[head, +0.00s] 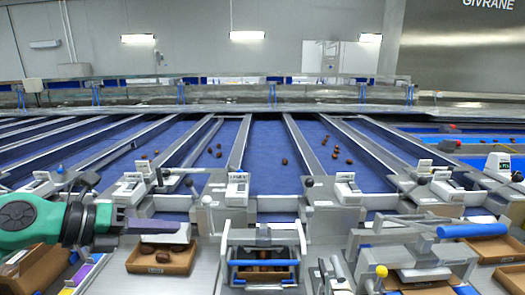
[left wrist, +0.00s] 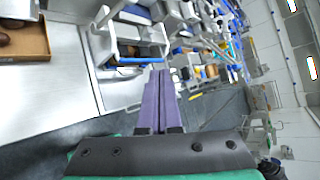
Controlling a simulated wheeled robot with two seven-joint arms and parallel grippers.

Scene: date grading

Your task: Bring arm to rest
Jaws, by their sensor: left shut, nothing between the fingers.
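My left arm, green and black, comes in from the left in the head view. Its left gripper (head: 172,227) points to the right, with purple fingers above a cardboard box (head: 150,263) of dates. In the left wrist view, the left gripper (left wrist: 160,74) has its two purple fingers side by side and shut, with nothing between them. My right gripper is in neither view.
Blue sloping lanes (head: 265,165) with scattered dates lie behind a row of metal gates. A framed metal device (head: 265,250) stands at the front middle. A press with a blue handle (head: 472,230) stands at right.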

